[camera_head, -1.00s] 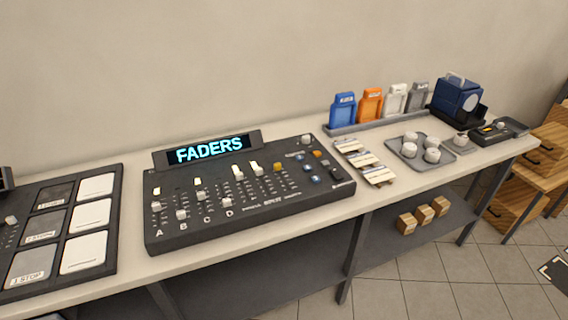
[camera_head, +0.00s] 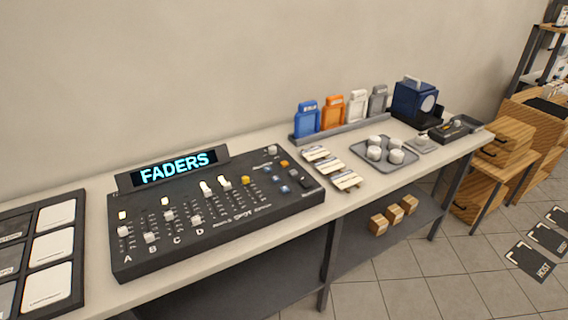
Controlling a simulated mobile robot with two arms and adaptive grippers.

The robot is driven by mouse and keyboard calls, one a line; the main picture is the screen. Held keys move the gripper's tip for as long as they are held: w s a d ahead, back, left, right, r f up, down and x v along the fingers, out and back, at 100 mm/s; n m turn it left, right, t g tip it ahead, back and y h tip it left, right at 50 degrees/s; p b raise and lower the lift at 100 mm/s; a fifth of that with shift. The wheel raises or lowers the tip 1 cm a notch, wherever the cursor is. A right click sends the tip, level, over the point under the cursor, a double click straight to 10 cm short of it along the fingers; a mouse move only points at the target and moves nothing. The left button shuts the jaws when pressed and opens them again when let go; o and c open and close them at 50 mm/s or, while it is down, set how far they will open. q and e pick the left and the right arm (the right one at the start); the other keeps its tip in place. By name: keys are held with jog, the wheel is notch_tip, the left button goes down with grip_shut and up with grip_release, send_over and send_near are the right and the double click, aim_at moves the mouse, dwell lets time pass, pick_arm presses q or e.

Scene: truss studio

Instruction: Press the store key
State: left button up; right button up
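A dark fader console (camera_head: 215,215) lies on the long pale bench, with a lit display (camera_head: 175,168) reading FADERS at its back edge. Several white faders with letters A to D along the front fill its left and middle. Small buttons and knobs, among them an orange button (camera_head: 284,164), blue ones (camera_head: 284,189) and a white knob (camera_head: 272,150), sit at its right end. The labels there are too small to read, so I cannot tell which is the store key. Neither of my grippers is in view.
A dark panel with white pads (camera_head: 52,247) lies left of the console. To the right are label strips (camera_head: 331,169), a grey tray (camera_head: 363,157) with white cups, coloured holders (camera_head: 307,119) and a blue lamp-like box (camera_head: 412,100). Wooden blocks (camera_head: 394,215) sit on the lower shelf.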

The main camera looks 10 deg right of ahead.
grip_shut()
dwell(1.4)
